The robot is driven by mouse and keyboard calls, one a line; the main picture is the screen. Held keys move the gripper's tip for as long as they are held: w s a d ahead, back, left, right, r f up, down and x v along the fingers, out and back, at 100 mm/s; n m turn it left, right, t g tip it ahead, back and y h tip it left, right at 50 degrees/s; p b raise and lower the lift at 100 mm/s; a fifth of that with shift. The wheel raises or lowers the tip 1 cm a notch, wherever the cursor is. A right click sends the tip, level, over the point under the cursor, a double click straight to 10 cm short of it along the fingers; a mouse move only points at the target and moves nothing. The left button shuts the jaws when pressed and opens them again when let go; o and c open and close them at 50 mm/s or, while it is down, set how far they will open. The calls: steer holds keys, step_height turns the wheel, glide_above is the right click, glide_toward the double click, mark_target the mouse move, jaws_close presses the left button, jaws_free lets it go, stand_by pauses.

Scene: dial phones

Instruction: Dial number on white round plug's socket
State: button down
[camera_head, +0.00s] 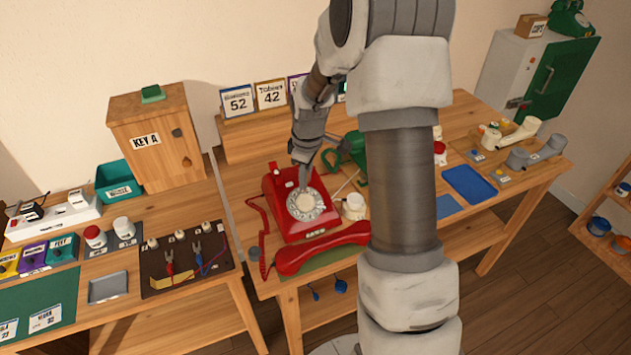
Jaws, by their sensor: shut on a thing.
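The red rotary phone (283,230) stands on the middle table, with its pale dial (305,204) facing up. Its red handset (320,250) lies off the cradle in front of it. My gripper (304,186) points down at the upper part of the dial, its fingers shut and appearing to hold the dial's edge; the exact contact is too small to see. A white power strip (52,222) lies at the far left with a black plug (32,209) and white plugs (77,199) in it. Which white plug is round, and any socket number, cannot be made out.
Number cards reading 52 (238,103) and 42 (270,95) stand behind the phone; others are partly hidden by my arm. A KEY A cabinet (155,145) stands left.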

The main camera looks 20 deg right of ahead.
steer(key=shift+w+a+r, duration=0.2)
steer(key=shift+w+a, duration=0.05)
steer(key=shift+w, duration=0.1)
steer(key=shift+f, duration=0.1)
steer(key=shift+w+f+b, duration=0.2)
steer(key=shift+f+b, duration=0.1)
steer(key=shift+f, duration=0.2)
steer(key=shift+w+f, duration=0.2)
steer(key=shift+f, duration=0.2)
stand_by(0.7)
steer(key=shift+d, duration=0.1)
steer(key=shift+s+d, duration=0.1)
steer(key=shift+d, duration=0.4)
steer(key=shift+f, duration=0.1)
